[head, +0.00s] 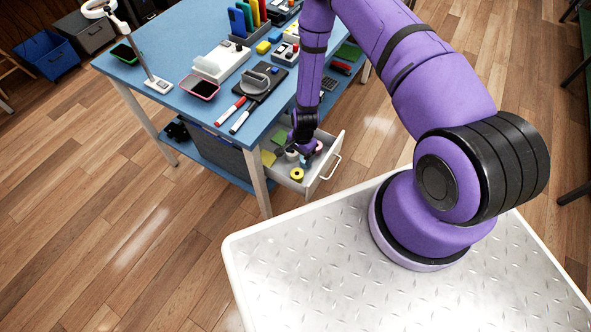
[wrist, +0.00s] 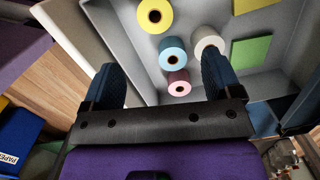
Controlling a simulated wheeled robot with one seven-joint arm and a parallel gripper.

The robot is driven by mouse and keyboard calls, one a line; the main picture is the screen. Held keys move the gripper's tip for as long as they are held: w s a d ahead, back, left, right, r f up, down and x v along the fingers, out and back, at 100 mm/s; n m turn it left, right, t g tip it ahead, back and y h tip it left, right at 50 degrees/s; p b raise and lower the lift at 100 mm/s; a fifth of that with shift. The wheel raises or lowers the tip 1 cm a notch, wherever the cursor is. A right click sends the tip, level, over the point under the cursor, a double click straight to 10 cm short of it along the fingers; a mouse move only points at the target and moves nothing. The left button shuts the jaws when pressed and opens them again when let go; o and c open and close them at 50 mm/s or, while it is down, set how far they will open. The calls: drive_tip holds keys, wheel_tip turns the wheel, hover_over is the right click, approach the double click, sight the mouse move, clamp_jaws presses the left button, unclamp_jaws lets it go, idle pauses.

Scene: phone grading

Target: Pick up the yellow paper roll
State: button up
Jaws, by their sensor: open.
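The yellow paper roll (head: 296,174) stands on end near the front of the open drawer (head: 327,172) in the head view. In the wrist view the yellow roll (wrist: 155,15) is at the top edge, just beyond my fingertips, with its dark core hole facing the camera. My gripper (wrist: 161,62) is open and empty, pointing down into the drawer. In the head view my gripper (head: 305,151) is over the drawer, behind the yellow roll and apart from it.
Blue (wrist: 173,50), pink (wrist: 179,83) and white (wrist: 209,42) rolls stand close by, between or near my fingers. Yellow and green (wrist: 252,52) note pads lie in the drawer. Drawer walls surround them. The blue table (head: 165,48) above holds phones, markers and tools.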

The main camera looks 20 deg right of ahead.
sight(297, 173)
drive_tip(key=shift+s+a+f+m, duration=0.1)
drive_tip(key=shift+s+f+m, duration=0.05)
drive_tip(key=shift+f, duration=0.4)
drive_tip(key=shift+s+a+f+m, duration=0.1)
drive_tip(key=shift+s+f+m, duration=0.05)
drive_tip(key=shift+f, duration=0.4)
drive_tip(key=f, duration=0.7)
drive_tip(key=a+f, duration=0.1)
drive_tip(key=f, duration=0.2)
drive_tip(key=shift+s+f, duration=0.25)
drive_tip(key=shift+s, duration=0.05)
drive_tip(key=c, duration=1)
